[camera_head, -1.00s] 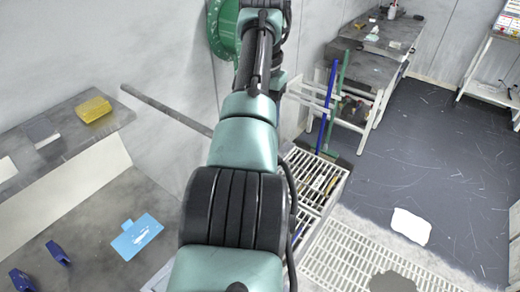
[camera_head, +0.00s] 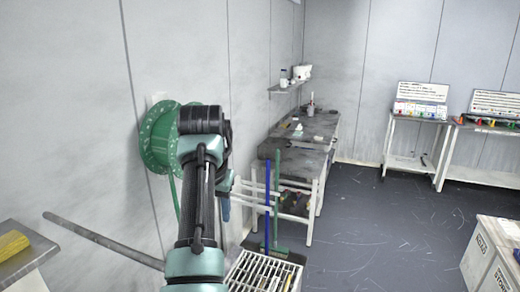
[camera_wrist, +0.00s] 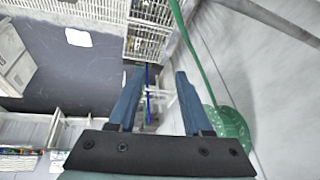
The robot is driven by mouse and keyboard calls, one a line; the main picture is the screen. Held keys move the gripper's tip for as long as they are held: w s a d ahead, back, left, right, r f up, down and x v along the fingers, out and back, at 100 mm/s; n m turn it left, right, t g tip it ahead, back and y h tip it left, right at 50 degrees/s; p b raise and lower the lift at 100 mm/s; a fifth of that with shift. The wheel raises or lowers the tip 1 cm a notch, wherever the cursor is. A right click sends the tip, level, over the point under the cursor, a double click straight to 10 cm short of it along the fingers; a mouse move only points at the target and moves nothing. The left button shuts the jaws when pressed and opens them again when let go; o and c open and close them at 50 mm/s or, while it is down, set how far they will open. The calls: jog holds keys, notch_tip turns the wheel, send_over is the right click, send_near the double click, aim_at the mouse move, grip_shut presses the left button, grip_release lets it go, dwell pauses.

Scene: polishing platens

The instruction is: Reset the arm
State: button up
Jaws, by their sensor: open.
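My gripper (camera_wrist: 157,88) shows in the wrist view with its two blue fingers spread apart and nothing between them. In the head view my teal and black arm reaches up and forward, and a blue finger (camera_head: 225,209) shows partly beside the wrist. The rest of the gripper is hidden behind the arm there. The arm's end is in front of a green round reel (camera_head: 157,142) on the left wall. The reel also shows at the right of the wrist view (camera_wrist: 231,124).
A grey bar (camera_head: 105,241) juts out low on the left near a shelf with a yellow sponge (camera_head: 13,243). Workbenches (camera_head: 325,125) line the wall behind. The dark floor (camera_head: 385,215) at right is open.

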jog(key=w+d+r+t, duration=0.4)
jog(key=r+t, duration=0.2)
jog(key=r, duration=0.2)
jog(key=s+d+r+t, duration=0.2)
jog(key=r+t, duration=0.1)
jog(key=r, duration=0.2)
jog(key=s+d+r+t, duration=0.2)
jog(key=s+r+t, duration=0.1)
jog(key=r, duration=0.2)
jog(key=s+d+r+n+t, duration=0.1)
jog(key=s+r+t, duration=0.4)
jog(key=s+r, duration=0.3)
jog(key=s+d+r+t, duration=0.1)
jog(key=s+r+t, duration=0.4)
jog(key=s, duration=1.1)
notch_tip(320, 180, up, 3)
jog(key=shift+s+d+r+n+t+h, duration=0.2)
jog(key=shift+s+d+n+t+h, duration=0.1)
jog(key=shift+d+n+t+h, duration=0.1)
jog(key=shift+f, duration=0.1)
